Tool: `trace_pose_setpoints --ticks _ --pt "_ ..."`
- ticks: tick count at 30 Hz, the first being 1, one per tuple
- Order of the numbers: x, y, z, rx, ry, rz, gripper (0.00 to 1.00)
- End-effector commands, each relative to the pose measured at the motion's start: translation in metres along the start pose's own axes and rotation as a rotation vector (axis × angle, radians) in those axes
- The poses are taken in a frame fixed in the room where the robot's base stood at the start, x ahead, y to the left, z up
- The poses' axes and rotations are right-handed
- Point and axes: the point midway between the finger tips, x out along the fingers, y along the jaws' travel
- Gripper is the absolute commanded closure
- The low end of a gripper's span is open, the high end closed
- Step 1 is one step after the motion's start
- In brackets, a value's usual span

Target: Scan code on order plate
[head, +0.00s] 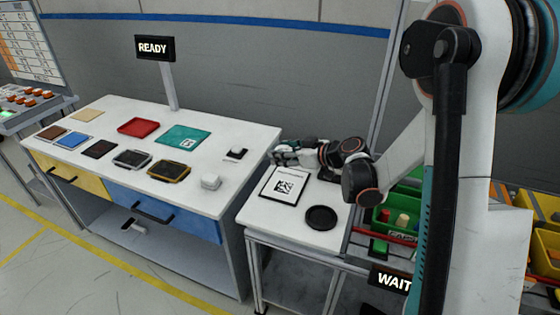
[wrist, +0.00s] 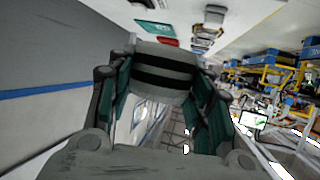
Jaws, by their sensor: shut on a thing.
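A white plate with a black border and a square code (head: 284,186) lies flat on the small white side table (head: 262,217). My gripper (head: 284,157) is low over the far side of this table, behind the coded plate and apart from it. In the wrist view, my gripper is shut on a grey object with dark bands (wrist: 164,68), held between the teal-sided fingers. I cannot tell for sure what this object is; it is hardly distinguishable in the head view. A teal plate with a smaller code (head: 183,137) lies on the long workbench.
A black round disc (head: 321,217) lies right of the coded plate. The workbench (head: 215,198) holds a red tray (head: 138,127), several framed pieces and a white block (head: 211,182). A READY sign (head: 154,48) stands behind it. A WAIT sign (head: 393,280) and green bins are at right.

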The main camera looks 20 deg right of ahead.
Motion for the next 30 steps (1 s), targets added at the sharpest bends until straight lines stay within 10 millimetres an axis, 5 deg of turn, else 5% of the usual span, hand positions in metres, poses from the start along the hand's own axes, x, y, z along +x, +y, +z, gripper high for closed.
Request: trace_pose_setpoints --ticks 30 --pt "0.034 0.004 0.071 -0.016 0.01 -0.032 0.81"
